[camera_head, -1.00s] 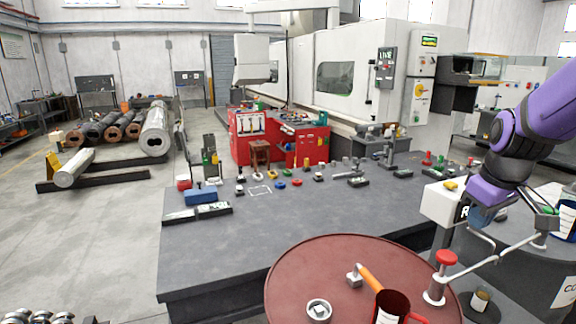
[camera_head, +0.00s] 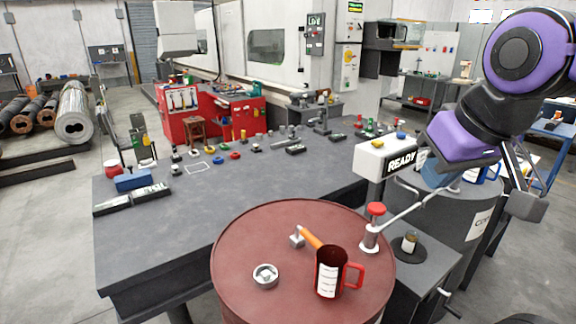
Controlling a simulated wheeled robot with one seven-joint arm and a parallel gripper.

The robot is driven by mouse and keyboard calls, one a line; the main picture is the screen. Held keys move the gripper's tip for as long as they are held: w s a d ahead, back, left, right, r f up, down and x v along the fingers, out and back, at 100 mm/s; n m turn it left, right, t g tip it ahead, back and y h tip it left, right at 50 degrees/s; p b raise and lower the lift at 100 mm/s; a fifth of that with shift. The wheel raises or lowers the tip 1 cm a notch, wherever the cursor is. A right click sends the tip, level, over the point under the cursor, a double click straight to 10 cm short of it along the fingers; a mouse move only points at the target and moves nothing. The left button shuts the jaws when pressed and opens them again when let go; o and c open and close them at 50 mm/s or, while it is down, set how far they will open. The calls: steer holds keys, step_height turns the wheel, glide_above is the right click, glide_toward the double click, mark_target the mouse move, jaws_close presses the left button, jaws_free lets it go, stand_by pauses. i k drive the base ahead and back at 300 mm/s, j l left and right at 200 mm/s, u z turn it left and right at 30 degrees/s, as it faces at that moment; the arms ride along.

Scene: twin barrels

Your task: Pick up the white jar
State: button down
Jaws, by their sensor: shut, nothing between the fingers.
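A small jar with a pale, whitish body and brownish upper part (camera_head: 409,243) stands upright on a dark round pad, right of the red barrel. It is the nearest match to a white jar that I can make out. My gripper (camera_head: 526,204) is at the right, under my purple arm, above and to the right of this jar and well apart from it. Its fingers are shut with nothing held. My wrist and arm hide part of the second barrel's top, where a blue container (camera_head: 438,174) partly shows.
The red barrel (camera_head: 240,250) bears a metal ring (camera_head: 265,276), a red mug (camera_head: 331,270), an orange-handled tool (camera_head: 310,237) and a red-knobbed fitting (camera_head: 371,232). A READY sign box (camera_head: 385,158) stands behind. The grey table (camera_head: 150,240) has clear room.

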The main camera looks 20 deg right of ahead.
mark_target(412, 239)
steer(key=i+l, duration=0.1)
steer(key=l, duration=2.25)
steer(key=i+l, duration=0.1)
steer(key=i+u, duration=0.05)
